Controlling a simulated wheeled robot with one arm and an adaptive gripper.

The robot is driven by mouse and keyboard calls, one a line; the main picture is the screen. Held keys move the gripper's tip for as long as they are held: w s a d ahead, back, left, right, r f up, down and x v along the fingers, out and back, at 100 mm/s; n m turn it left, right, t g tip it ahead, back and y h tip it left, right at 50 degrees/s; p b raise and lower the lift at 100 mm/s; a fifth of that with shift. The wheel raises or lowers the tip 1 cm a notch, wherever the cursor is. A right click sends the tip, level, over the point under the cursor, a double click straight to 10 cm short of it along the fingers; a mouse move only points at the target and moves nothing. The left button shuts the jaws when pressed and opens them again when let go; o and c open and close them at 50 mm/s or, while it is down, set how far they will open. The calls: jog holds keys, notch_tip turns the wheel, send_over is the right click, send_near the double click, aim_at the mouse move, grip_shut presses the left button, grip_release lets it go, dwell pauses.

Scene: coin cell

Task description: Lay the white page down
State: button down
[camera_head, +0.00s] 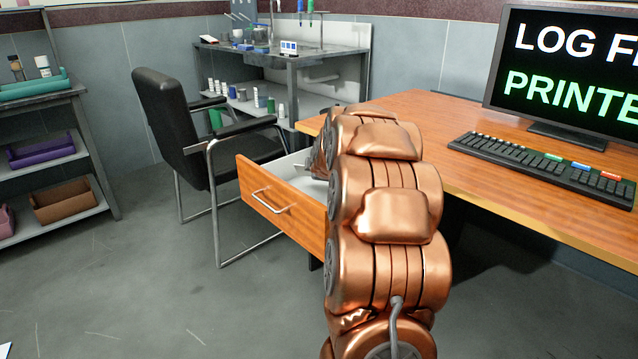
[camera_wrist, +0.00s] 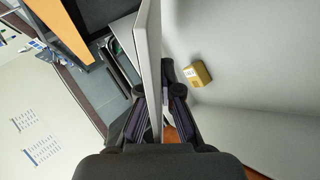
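In the head view my copper arm reaches to the open drawer (camera_head: 268,207), and my gripper (camera_head: 312,171) is mostly hidden beside the drawer's pale inside. A small yellow-brown box (camera_wrist: 194,74) lies on a grey surface right of the sheet in the wrist view.
The wooden desk (camera_head: 400,105) carries a keyboard (camera_head: 545,166) and a monitor (camera_head: 570,70). A black chair (camera_head: 180,110) stands just left of the drawer. A white corner (camera_head: 5,349) shows on the floor at lower left. The floor (camera_head: 150,290) in front is mostly clear.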

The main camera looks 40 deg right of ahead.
jog(key=shift+f+b, duration=0.35)
jog(key=shift+f, duration=1)
jog(key=shift+f, duration=0.2)
jog(key=c, duration=1.3)
grip_release()
jog(key=shift+r, duration=0.2)
jog(key=shift+p+v, duration=1.55)
jog(key=shift+v, duration=4.4)
jog(key=shift+s+f, duration=0.1)
